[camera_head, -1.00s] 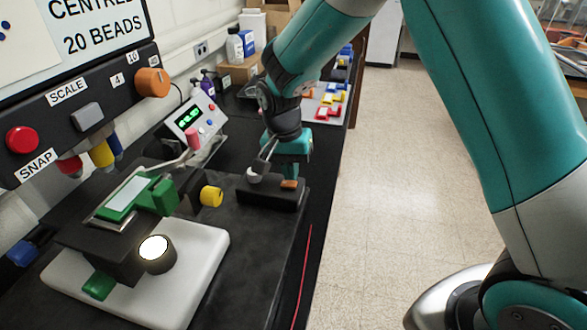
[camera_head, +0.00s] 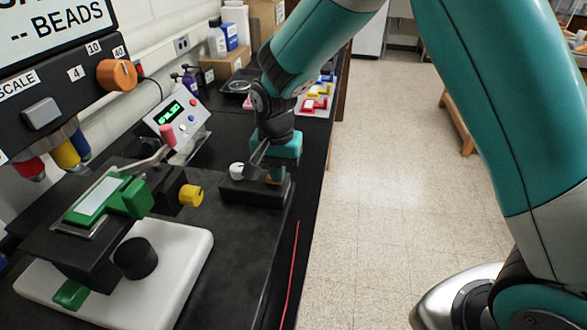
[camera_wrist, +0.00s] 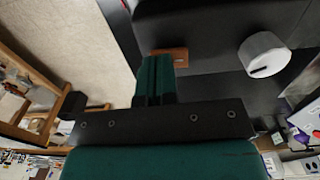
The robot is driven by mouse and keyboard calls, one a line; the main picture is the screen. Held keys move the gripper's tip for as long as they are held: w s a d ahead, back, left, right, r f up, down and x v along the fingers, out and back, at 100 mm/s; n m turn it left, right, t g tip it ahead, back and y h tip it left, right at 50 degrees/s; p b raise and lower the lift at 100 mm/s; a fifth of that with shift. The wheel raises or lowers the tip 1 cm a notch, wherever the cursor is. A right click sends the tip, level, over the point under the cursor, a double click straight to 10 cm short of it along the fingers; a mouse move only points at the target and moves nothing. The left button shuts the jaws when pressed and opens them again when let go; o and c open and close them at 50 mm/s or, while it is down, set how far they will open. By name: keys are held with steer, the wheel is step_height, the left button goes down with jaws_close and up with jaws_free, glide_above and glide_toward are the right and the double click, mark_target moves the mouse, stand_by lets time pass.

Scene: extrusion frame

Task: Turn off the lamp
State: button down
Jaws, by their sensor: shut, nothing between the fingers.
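The lamp (camera_head: 135,258) is a black round housing on the white base of the microscope-like stand (camera_head: 190,262); its top is dark. A black control box (camera_head: 250,192) on the bench carries a white knob (camera_head: 237,170) and an orange rocker switch. The switch (camera_wrist: 180,56) and the knob (camera_wrist: 264,54) show in the wrist view. My gripper (camera_head: 275,178) is shut and empty, pointing down over the right end of the box. In the wrist view its fingertips (camera_wrist: 160,58) are at the orange switch and hide part of it; I cannot tell whether they press it.
A green-clamped stage (camera_head: 95,200) and a yellow knob (camera_head: 191,195) stand left of the box. A meter with a green display (camera_head: 172,112) is behind. A dark panel with an orange dial (camera_head: 117,75) hangs at left.

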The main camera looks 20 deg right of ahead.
steer(key=shift+s+d+f, duration=0.1)
steer(key=shift+s+f, duration=0.15)
steer(key=shift+f, duration=0.25)
steer(key=shift+w+a, duration=0.1)
steer(key=shift+a, duration=0.1)
steer(key=shift+w+a+r+p, duration=0.15)
steer(key=shift+w+a+p, duration=0.15)
steer(key=shift+a, duration=0.35)
steer(key=shift+r+p, duration=0.35)
step_height(320, 180, up, 14)
steer(key=shift+w, duration=0.3)
